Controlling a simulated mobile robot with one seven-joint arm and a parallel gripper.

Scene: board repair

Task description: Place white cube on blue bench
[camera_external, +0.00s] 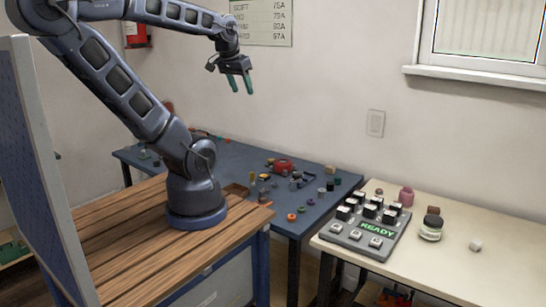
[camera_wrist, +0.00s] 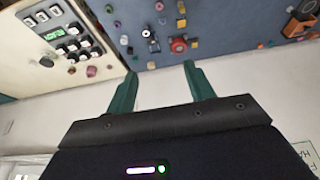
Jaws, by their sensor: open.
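A small white cube (camera_external: 475,245) lies on the cream table at the right, to the right of a dark-lidded jar. My gripper (camera_external: 241,85) is raised high above the blue bench near the wall. Its green fingers (camera_wrist: 158,80) are apart with nothing between them.
A grey button panel reading READY (camera_external: 365,228), a jar (camera_external: 431,228) and a pink pot (camera_external: 406,196) stand on the cream table (camera_external: 500,280). Many small parts, including a red one (camera_external: 284,165), lie on the blue bench. A gap separates the two tables.

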